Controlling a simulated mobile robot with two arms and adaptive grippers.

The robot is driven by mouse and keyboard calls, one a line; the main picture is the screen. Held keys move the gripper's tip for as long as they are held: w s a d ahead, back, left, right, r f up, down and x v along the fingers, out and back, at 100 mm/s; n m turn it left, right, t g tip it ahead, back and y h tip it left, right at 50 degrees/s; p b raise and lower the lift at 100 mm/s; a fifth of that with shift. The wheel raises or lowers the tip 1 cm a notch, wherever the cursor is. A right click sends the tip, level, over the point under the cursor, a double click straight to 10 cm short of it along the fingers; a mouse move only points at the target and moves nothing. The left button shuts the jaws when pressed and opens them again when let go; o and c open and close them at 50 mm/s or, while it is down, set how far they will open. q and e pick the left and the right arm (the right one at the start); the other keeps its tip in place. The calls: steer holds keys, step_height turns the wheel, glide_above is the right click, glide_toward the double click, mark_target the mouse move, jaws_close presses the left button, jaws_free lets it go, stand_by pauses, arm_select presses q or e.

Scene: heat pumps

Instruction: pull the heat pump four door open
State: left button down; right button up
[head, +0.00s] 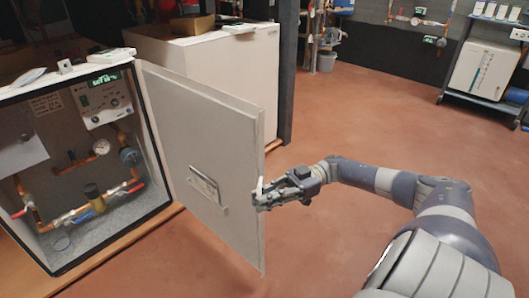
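The heat pump door (200,150) is a white panel in the head view, hinged at the right side of an open cabinet (152,150). It stands swung well outward, so the pipes, gauges and control unit inside show. A small metal handle plate (204,184) is on the door face. My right gripper (262,194) is at the door's free edge, with its fingers around or against that edge. I cannot tell whether its fingers are shut on it. My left gripper is not in view.
A second white cabinet (220,80) stands behind the door, next to a dark post (288,70). A shelf rack with a white unit (485,70) is at the back right. The reddish floor (380,100) is clear in the middle.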

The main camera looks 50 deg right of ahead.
steer(key=shift+w, duration=0.15)
steer(key=shift+v, duration=6)
